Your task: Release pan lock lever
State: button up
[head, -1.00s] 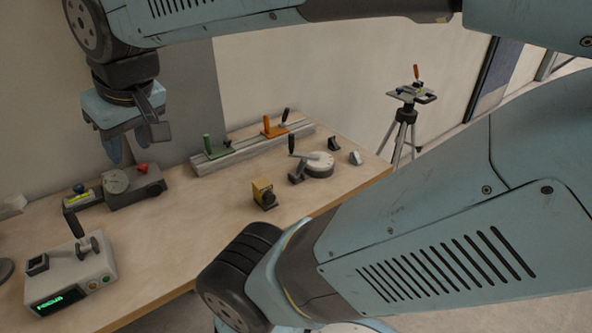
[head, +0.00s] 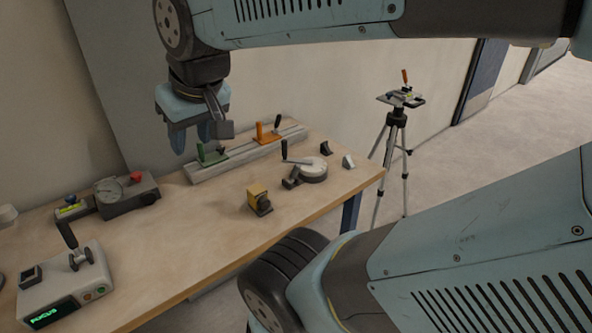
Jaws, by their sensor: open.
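A tripod (head: 396,150) stands on the floor beyond the table's right end. Its small head (head: 401,97) carries a flat plate and an upright orange-handled lever (head: 405,77). Which part is the pan lock lever is too small to tell. On the table, a round pale-topped disc device (head: 313,170) has a crank arm with an upright black handle (head: 284,150). My gripper (head: 192,143) hangs pointing down, open and empty, at the upper left. It appears in front of the table's back part, well left of the tripod.
A rail (head: 240,157) with green and orange clamps (head: 267,133) lies along the table's back. Floor right of the tripod is clear.

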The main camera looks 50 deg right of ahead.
aim_at(296, 169)
jog(key=u, duration=0.2)
jog(key=i, duration=0.15)
jog(key=z, duration=2.85)
jog(key=k, duration=0.5)
jog(key=u, duration=1.15)
jog(key=i, duration=0.6)
jog(key=z, duration=0.3)
